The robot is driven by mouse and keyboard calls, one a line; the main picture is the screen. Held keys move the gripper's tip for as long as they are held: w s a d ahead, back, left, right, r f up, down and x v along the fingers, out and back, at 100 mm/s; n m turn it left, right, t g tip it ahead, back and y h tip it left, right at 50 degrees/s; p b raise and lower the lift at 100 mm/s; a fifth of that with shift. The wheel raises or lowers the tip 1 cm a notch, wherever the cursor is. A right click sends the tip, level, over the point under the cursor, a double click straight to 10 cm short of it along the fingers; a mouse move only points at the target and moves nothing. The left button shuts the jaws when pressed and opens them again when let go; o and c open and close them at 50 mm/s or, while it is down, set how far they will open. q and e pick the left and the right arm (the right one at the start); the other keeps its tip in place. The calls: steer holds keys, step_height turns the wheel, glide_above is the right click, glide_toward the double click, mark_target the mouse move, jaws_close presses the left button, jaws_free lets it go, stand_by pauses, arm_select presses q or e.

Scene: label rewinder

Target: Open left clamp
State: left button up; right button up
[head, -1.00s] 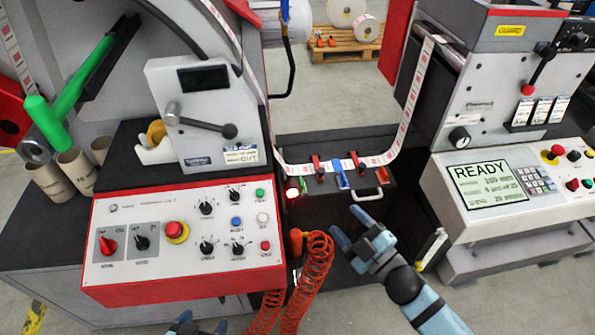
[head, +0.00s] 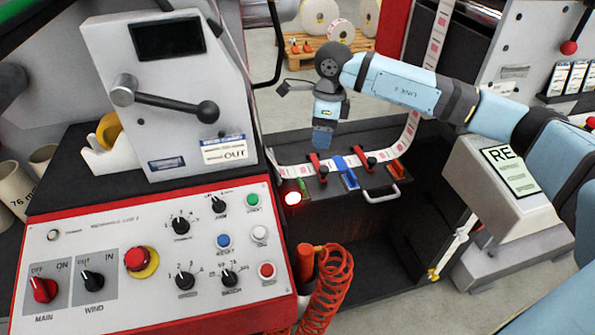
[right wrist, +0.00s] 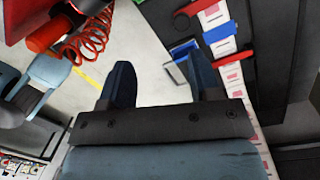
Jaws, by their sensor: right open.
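The left clamp (head: 318,166) is a red lever with a black knob, lying on the splice table at the left part of the label strip (head: 290,171). It also shows at the top of the right wrist view (right wrist: 196,8). My right gripper (head: 323,140) points down above and behind the left clamp in the head view, apart from it. In the right wrist view its two fingers (right wrist: 160,85) are spread with nothing between them. Light blue parts at the left of the right wrist view seem to be my left gripper (right wrist: 45,78); its jaws cannot be made out.
A second red clamp (head: 372,160) and a blue lever (head: 344,170) sit to the right. A white handle (head: 381,193) is at the table front. A lit red lamp (head: 292,198) and orange coiled hose (head: 330,285) are near the control panel (head: 150,235).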

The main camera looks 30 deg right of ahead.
mark_target(324, 168)
steer(key=shift+h, duration=0.6)
steer(key=f, duration=0.4)
steer(key=d+f+b, duration=0.1)
steer(key=f, duration=0.3)
steer(key=w+d+f, duration=0.1)
steer(key=f, duration=0.3)
steer(key=shift+w+f+b, duration=0.1)
steer(key=shift+f+b, duration=0.2)
steer(key=shift+f, duration=0.05)
arm_select(q)
steer(key=shift+w+f, duration=0.1)
steer(key=shift+f, duration=0.15)
arm_select(e)
jaws_close()
steer(key=shift+d+r, duration=0.1)
